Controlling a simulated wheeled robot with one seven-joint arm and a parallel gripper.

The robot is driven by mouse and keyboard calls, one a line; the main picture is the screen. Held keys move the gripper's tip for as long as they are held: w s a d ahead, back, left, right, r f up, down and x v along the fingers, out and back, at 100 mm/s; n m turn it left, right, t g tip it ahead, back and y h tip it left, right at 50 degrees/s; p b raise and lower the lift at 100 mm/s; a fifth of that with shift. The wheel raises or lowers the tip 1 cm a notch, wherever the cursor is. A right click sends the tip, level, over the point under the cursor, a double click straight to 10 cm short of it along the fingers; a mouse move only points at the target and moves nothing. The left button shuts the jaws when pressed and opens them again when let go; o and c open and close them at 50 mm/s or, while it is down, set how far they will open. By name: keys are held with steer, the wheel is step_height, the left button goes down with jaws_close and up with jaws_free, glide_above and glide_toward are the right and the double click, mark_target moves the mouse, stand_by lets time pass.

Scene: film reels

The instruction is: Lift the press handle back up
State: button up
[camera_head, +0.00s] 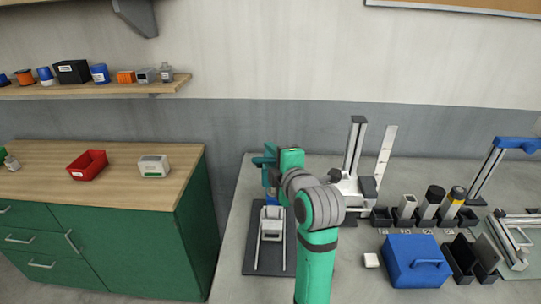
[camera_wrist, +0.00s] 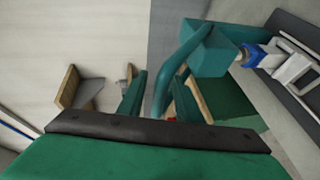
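The press stands on a dark base plate (camera_head: 262,262) on the grey bench, with a pale lower part (camera_head: 271,222). Its teal head (camera_wrist: 213,48) and blue cylinder (camera_wrist: 250,56) show at the upper right of the wrist view. A curved teal bar (camera_wrist: 182,62), which looks like the press handle, runs down from the head towards my gripper. My gripper (camera_wrist: 158,103) points left above the press. Its teal fingers appear spread, with the lower end of the bar near or between them. I cannot tell whether they touch it. In the head view my wrist partly hides the press.
Right of my arm stand a tall upright device (camera_head: 355,150), a blue box (camera_head: 412,262) and dark holders with cylinders (camera_head: 430,205). Left, across a gap, is a green cabinet (camera_head: 110,245) with a red bin (camera_head: 87,165) on top.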

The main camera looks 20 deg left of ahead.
steer(key=shift+w+a+f, duration=0.15)
steer(key=shift+w+a, duration=0.25)
steer(key=shift+a, duration=0.3)
steer(key=shift+d, duration=0.15)
jaws_close()
